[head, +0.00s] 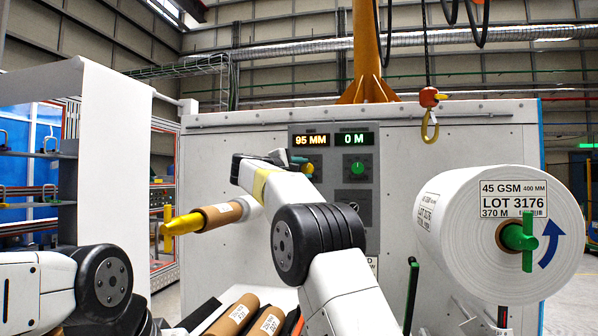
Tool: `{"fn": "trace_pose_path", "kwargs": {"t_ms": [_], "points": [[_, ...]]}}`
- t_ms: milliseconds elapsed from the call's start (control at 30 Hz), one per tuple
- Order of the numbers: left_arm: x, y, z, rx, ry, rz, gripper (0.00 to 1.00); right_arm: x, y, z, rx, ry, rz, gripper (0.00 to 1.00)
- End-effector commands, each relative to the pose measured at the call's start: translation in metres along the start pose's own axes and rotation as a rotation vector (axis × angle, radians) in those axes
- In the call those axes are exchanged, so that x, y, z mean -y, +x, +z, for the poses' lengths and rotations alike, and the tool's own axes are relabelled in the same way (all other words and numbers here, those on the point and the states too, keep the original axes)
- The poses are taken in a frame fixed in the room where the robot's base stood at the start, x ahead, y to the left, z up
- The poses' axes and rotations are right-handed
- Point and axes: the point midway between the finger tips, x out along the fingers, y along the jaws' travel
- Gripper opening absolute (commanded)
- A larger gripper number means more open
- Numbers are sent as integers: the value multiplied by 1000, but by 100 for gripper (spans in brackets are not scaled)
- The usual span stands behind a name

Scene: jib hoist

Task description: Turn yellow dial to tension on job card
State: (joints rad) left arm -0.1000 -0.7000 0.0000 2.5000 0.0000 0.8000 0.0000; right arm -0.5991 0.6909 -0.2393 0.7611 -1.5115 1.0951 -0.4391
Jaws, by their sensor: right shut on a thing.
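The control panel (375,201) is on the front of the white machine. Its amber display (311,141) reads 95 MM and its green display (354,140) reads 0 M. My right gripper (299,164) is at the panel's upper left, shut on the yellow dial (308,169). The gripper and wrist hide most of the dial, so its pointer and scale cannot be read. A green dial (357,168) sits to its right, clear of the gripper. No readable job card shows. My left arm is at the lower left; its gripper is out of frame.
A white roll (455,225) labelled LOT 3176, with a green handle (519,238), stands at right. A brown core on a yellow-tipped bar (181,224) sticks out at left. Brown cores (236,313) lie below.

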Motion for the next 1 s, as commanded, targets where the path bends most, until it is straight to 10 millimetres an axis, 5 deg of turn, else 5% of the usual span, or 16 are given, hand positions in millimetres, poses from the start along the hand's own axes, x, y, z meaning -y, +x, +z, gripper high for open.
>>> {"fn": "trace_pose_path", "kwargs": {"t_ms": [500,1000], "points": [[0,0,0,0,0,0,36,-2,0,0,-19,328,-143,0],[0,0,0,0,0,0,36,-1,1,1,-22,396,-176,0]]}}
